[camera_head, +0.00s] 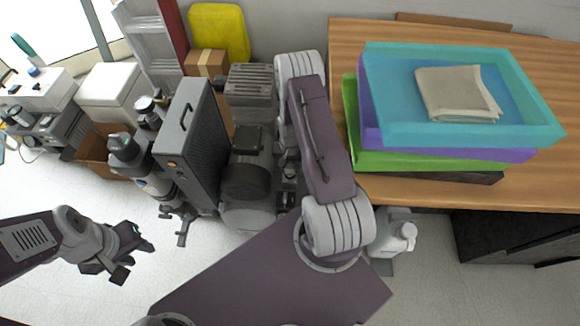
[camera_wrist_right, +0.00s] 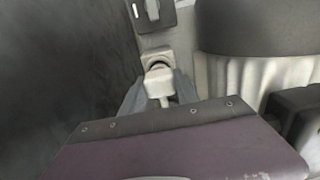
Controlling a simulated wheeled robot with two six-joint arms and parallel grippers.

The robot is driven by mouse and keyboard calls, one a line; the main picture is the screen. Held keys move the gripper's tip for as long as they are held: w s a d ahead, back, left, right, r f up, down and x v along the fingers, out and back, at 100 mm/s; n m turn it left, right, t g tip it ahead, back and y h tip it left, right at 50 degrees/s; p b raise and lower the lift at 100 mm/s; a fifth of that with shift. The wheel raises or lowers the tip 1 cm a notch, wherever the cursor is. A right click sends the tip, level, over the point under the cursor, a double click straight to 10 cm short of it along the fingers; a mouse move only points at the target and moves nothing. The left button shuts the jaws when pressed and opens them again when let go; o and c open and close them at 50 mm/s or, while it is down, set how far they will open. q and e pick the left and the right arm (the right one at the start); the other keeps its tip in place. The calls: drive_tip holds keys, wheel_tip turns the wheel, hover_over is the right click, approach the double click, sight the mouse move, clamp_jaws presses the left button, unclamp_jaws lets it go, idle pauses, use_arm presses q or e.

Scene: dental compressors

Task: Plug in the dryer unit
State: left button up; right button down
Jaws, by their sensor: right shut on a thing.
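A light grey plug (camera_wrist_right: 159,83) sits between the fingers of my right gripper (camera_wrist_right: 160,98) in the right wrist view. The gripper is shut on it. Just beyond the plug is a pale square fitting (camera_wrist_right: 155,56) with a dark round opening. The plug's far end is at or in that opening; I cannot tell how deep. In the head view my right arm hides this gripper and the plug. A tall dark grey box with a top handle (camera_head: 190,140), possibly the dryer unit, stands left of my right arm. My left gripper (camera_head: 136,258) is open and empty over the floor.
A dark motor (camera_head: 248,170) stands close right of the box, leaving a narrow gap. A dark plate with a white switch (camera_wrist_right: 152,10) lies beyond the fitting. A wooden table (camera_head: 350,50) with stacked trays (camera_head: 545,125) stands at right. Floor is clear at lower left.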

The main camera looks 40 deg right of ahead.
drive_tip(key=shift+f, duration=0.1)
drive_tip(key=shift+f+b, duration=0.75)
drive_tip(key=shift+f, duration=0.15)
drive_tip(key=c, duration=0.8)
unclamp_jaws()
drive_tip(key=shift+c, duration=0.2)
drive_tip(key=shift+r, duration=0.1)
wheel_tip(320, 180, up, 9)
drive_tip(key=p, duration=0.2)
drive_tip(key=shift+p, duration=0.4)
